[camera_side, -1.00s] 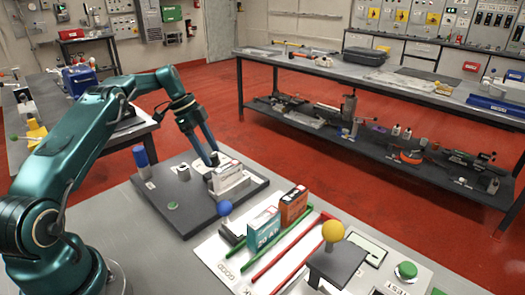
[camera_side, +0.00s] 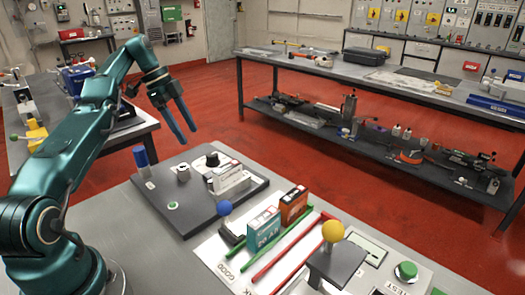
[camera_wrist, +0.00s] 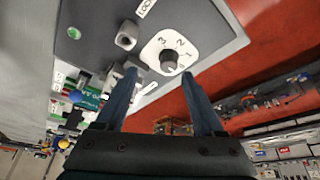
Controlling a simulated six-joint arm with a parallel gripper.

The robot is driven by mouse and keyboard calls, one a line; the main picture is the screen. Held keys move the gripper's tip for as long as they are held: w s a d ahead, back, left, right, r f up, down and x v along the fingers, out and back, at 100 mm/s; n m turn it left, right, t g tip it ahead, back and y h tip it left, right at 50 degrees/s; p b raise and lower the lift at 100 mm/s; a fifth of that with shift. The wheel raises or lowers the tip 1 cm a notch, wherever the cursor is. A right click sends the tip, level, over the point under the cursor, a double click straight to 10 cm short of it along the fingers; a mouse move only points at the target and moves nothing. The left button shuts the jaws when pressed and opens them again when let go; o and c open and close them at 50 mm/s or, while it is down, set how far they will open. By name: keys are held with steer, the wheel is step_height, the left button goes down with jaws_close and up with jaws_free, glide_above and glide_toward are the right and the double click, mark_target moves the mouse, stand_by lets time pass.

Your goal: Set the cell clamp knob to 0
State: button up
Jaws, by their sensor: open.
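The cell clamp knob (camera_wrist: 169,61) is a dark round knob on a white dial (camera_wrist: 153,52) with the numbers 3, 2 and 1 showing. I cannot tell which number it points to. In the side view the black knob (camera_side: 212,160) stands on the dark board (camera_side: 185,209), behind a white cell block (camera_side: 230,179). My gripper (camera_side: 188,136) is open and empty, raised above the board and apart from the knob. In the wrist view its two blue fingers (camera_wrist: 159,74) point toward the dial, and the right finger may hide part of the dial's edge.
On the board are a grey block (camera_side: 183,173), a green button (camera_side: 173,205) and a blue post (camera_side: 141,157). A blue ball-topped lever (camera_side: 224,208) and boxed cells (camera_side: 264,230) stand nearer. Green and red rods lie right of them. Space above the board is open.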

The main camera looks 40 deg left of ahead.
steer(key=s+a+r, duration=0.3)
steer(key=s, duration=0.2)
steer(key=shift+s+a+r, duration=0.15)
steer(key=shift+a+r, duration=0.15)
steer(key=shift+r, duration=0.1)
